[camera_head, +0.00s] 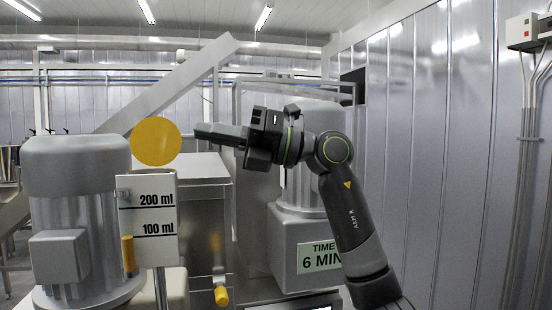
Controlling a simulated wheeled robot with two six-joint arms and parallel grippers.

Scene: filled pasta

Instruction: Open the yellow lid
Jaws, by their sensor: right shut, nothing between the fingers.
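The yellow lid (156,142) shows as a round yellow disc facing me. It stands upright just above the white measuring container (148,210) marked 200 ml and 100 ml. My right gripper (198,130) is shut and empty. Its fingers point left, and their tips appear a short way right of the lid, with a small gap in the picture. I cannot tell the gap in depth. My left gripper does not show.
A large grey motor housing (75,170) stands at the left, close to the container. A second machine with a "TIME 6 MIN" label (320,256) stands behind my right arm. A yellow-handled valve (221,296) sits low in the middle. A metal-panelled wall (440,150) closes the right side.

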